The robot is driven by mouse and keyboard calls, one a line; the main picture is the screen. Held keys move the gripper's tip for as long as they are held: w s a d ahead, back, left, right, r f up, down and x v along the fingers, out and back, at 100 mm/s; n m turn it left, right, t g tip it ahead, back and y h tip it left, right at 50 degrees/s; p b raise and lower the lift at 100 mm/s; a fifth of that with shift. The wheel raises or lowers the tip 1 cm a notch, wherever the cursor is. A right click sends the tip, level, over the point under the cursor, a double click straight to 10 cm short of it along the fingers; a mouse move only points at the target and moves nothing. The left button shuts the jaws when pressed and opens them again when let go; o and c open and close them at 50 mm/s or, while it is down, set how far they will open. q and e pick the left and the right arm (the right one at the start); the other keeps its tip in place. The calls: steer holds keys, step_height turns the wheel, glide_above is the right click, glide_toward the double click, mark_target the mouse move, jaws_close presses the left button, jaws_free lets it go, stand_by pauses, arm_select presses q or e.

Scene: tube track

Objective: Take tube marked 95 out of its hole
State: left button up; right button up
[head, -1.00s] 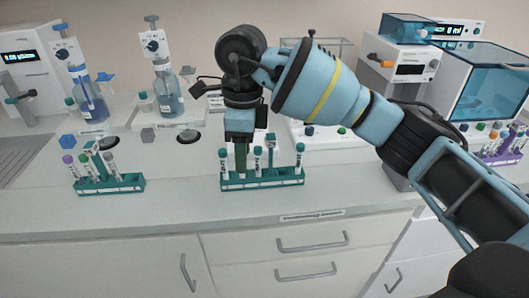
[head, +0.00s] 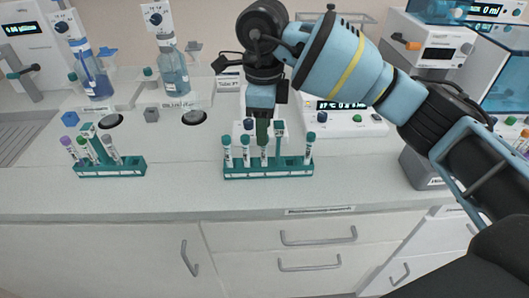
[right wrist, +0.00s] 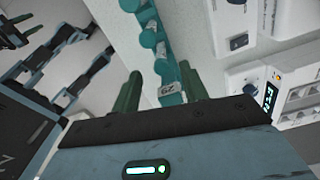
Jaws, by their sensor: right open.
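The centre teal rack (head: 268,173) holds several upright tubes with teal caps, such as the leftmost tube (head: 228,155) and the rightmost tube (head: 310,147). Their numbers are too small to read, so I cannot tell which is marked 95. My right gripper (head: 263,138) points down over the middle of this rack, its green fingers among the tube tops, hiding part of the row. In the right wrist view its two fingers (right wrist: 160,92) stand apart. A teal piece with a small white label (right wrist: 167,90) shows between them; nothing is visibly clamped.
Another teal rack (head: 110,170) with several tubes stands at the left. Bottles (head: 174,78) stand behind, and a white device with knobs (head: 345,122) is behind right. The counter front (head: 150,200) is clear.

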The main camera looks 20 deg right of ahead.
mark_target(264, 155)
steer(key=shift+d+f, duration=0.1)
steer(key=shift+f, duration=2.45)
steer(key=c, duration=0.8)
